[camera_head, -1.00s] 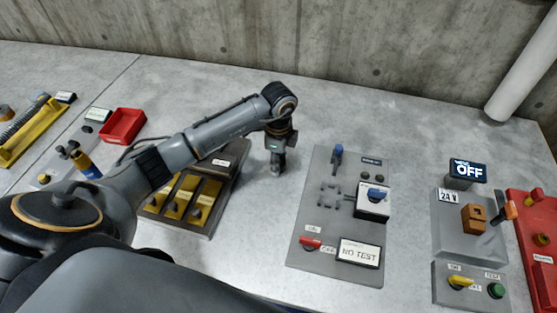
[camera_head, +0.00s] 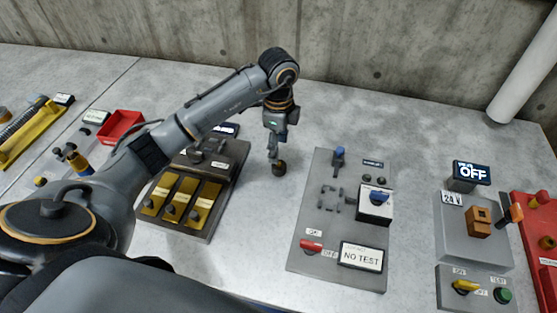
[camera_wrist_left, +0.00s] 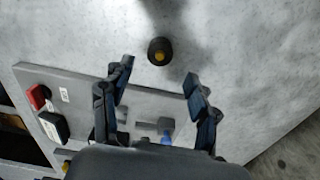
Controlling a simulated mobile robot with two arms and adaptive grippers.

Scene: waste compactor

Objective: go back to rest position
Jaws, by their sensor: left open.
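My left gripper (camera_head: 273,150) hangs above the grey table, pointing down, between the board with yellow slots and the NO TEST panel. It also shows in the left wrist view (camera_wrist_left: 158,73), with its two dark fingers spread apart and nothing between them. A small dark round piece with a yellow centre (camera_wrist_left: 160,50) stands on the table just beyond the fingertips. In the head view this piece (camera_head: 279,168) is just below the gripper, which appears clear of it. My right gripper is not in view.
The yellow-slot board (camera_head: 208,212) lies left of the gripper. The NO TEST panel (camera_head: 313,228) lies right, with raised switches. Further right are a 24 V box (camera_head: 455,235) and a red panel (camera_head: 530,225). A red tray (camera_head: 121,127) sits left. The table behind the gripper is clear.

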